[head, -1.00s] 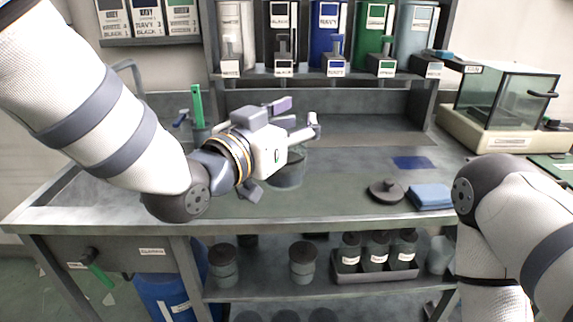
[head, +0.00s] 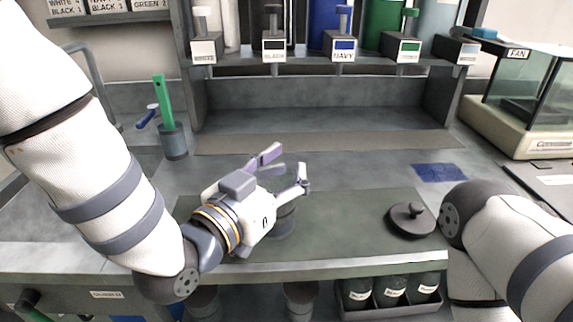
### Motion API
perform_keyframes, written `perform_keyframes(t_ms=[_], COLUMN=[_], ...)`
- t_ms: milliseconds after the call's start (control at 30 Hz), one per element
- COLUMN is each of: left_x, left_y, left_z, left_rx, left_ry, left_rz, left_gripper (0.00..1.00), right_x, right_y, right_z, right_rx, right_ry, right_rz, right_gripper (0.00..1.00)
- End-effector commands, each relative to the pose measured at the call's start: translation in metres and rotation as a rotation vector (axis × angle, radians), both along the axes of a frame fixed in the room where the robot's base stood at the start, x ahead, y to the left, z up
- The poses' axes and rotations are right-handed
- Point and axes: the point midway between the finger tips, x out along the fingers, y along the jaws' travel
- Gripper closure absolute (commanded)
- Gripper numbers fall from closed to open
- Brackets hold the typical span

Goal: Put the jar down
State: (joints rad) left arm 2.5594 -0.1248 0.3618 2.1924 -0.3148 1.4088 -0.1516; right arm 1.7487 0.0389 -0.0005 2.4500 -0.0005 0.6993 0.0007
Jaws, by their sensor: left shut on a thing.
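The jar (head: 284,220) is a clear grey, see-through vessel at the worktop's front middle, partly hidden behind my left gripper (head: 286,170). The gripper comes in from the left, its purple-grey fingers at the jar's upper part, and is shut on it. The jar looks upright over the dark green mat (head: 345,215); I cannot tell whether its base touches the mat. A dark round lid with a knob (head: 411,219) lies to the right on the mat. My right arm shows at the right edge, but its gripper is out of view.
A pot with a green-handled tool (head: 173,140) stands back left. A shelf with labelled dispensers (head: 340,45) runs along the back. A blue patch (head: 439,172) lies back right, near a glass-sided box (head: 530,95). A crate of dark jars (head: 391,309) sits below. The mat between jar and lid is clear.

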Motion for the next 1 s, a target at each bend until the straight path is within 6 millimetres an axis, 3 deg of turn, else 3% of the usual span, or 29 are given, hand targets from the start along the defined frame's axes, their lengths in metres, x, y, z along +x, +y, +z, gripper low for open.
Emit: perform_keyframes(t_ms=[67,100,200,233,633,1000], left_x=[0.001,0.0,0.001,0.001,-0.003,-0.07], left_y=[0.0,0.0,0.0,0.0,0.004,0.054], left_z=[0.0,0.0,0.001,0.001,0.004,0.003], left_rx=[-0.002,0.0,-0.001,-0.001,-0.002,-0.001], left_ry=[-0.004,-0.004,-0.004,-0.005,-0.006,-0.002], left_rz=[0.001,0.001,0.001,0.001,0.002,0.002], left_gripper=[1.0,0.5,0.27,0.24,0.24,0.24], right_x=[0.001,0.001,0.001,0.001,0.002,0.006], right_y=[0.0,0.0,0.0,0.0,0.0,0.0], right_z=[0.0,0.0,0.0,0.0,0.001,0.005], right_rx=[0.0,0.0,0.0,0.0,0.0,0.0], right_ry=[-0.002,-0.002,-0.003,-0.003,-0.007,-0.02], right_rz=[0.0,0.0,0.0,0.0,0.0,0.0], right_gripper=[0.6,0.6,0.6,0.6,0.6,0.6])
